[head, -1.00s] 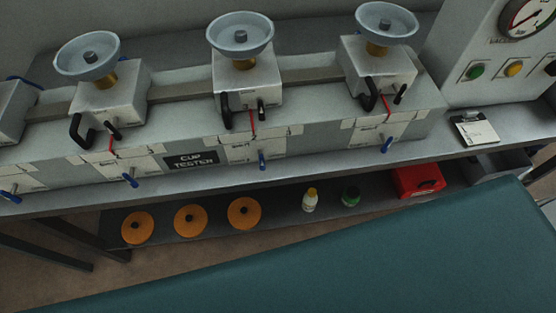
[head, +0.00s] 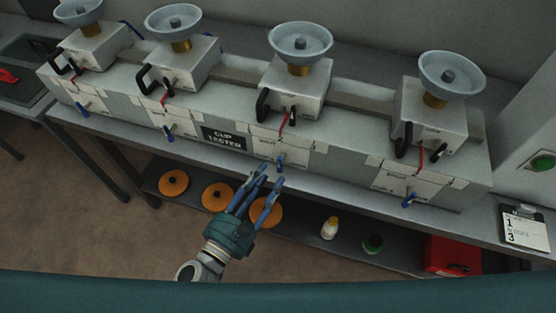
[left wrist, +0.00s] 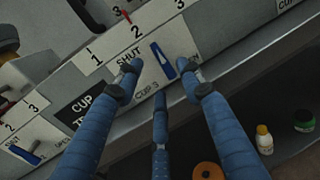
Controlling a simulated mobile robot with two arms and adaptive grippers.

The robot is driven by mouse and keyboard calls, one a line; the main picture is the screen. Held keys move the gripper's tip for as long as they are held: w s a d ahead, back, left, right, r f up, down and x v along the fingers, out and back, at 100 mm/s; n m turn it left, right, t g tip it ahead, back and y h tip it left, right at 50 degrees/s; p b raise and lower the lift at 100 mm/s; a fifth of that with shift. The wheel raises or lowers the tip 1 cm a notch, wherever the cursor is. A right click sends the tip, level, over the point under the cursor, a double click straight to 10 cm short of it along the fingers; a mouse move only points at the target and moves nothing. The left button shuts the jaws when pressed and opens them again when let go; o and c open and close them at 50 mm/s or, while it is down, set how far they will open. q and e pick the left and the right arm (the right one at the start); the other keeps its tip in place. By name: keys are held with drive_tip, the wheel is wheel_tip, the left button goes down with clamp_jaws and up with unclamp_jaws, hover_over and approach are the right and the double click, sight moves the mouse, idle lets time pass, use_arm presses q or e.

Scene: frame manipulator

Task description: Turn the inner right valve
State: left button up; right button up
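A row of cup tester stations each has a small blue valve lever on its front panel. The inner right valve (head: 280,162) is on the third station from the left. In the left wrist view this blue lever (left wrist: 163,60) stands tilted on a white panel beside the word "SHUT", just beyond my fingers. My left gripper (head: 260,182) is open and empty, with its blue fingers spread and pointing at the lever. In the left wrist view the open gripper (left wrist: 158,90) shows a visible gap to the lever. My right gripper is in neither view.
The bench's front edge runs below the valves. Orange discs (head: 173,183), a white bottle (head: 329,229), a green-capped jar (head: 372,245) and a red box (head: 452,255) are on the shelf below. A clipboard (head: 524,229) lies at the right.

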sight(278, 164)
use_arm(q)
drive_tip(key=p+x, duration=0.1)
drive_tip(key=x, duration=0.3)
drive_tip(key=shift+w+d+r, duration=0.1)
drive_tip(key=shift+w+d, duration=0.1)
drive_tip(key=shift+d, duration=0.1)
drive_tip(key=shift+w+d, duration=0.3)
drive_tip(key=shift+w, duration=0.25)
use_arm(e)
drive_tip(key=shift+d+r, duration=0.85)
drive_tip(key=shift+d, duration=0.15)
use_arm(q)
clamp_jaws()
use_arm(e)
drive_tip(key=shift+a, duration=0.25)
